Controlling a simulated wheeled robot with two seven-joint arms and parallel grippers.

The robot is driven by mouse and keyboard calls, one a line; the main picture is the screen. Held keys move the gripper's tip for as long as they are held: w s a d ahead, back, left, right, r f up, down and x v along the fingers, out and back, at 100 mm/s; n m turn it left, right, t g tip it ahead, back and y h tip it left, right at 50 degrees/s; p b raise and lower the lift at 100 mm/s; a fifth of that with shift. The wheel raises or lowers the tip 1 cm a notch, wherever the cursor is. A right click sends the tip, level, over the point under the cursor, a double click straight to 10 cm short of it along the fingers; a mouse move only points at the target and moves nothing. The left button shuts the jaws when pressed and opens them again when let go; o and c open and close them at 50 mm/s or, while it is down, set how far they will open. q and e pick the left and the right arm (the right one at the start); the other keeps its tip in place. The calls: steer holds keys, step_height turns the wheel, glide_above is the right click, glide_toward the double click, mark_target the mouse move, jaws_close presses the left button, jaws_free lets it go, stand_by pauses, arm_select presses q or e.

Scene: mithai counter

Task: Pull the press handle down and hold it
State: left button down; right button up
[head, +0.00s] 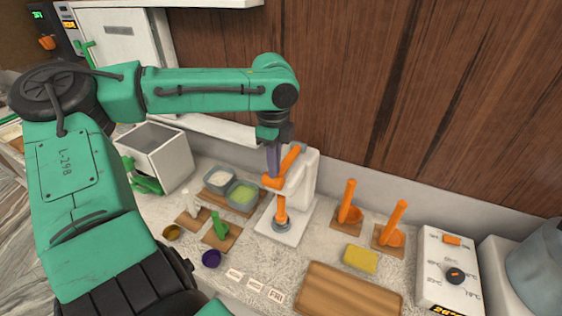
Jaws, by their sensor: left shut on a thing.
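The press (304,180) is a white stand on a white base with an orange handle (291,158) and an orange plunger (280,210) above a round grey piece on the base. The handle slants up to the right from its orange joint. My left gripper (274,165) points down at the press, and its grey fingers are closed at the orange handle. The exact contact is partly hidden by the fingers. My right gripper is not in view.
Two small containers (242,196) stand left of the press, near a green-handled tool (219,226). Two orange-handled scoops (347,205) stand to the right. A yellow sponge (361,259), a wooden board (348,291) and a dial box (451,268) lie further right. A wooden wall rises behind.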

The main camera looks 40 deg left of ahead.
arm_select(q)
steer(key=shift+f, duration=0.4)
steer(key=shift+f, duration=0.4)
steer(key=shift+r, duration=0.1)
stand_by(1.0)
step_height(320, 180, up, 4)
steer(key=p, duration=0.4)
steer(key=shift+w, duration=0.15)
steer(key=shift+w+a+b, duration=0.1)
steer(key=shift+b, duration=0.35)
step_height(320, 180, up, 11)
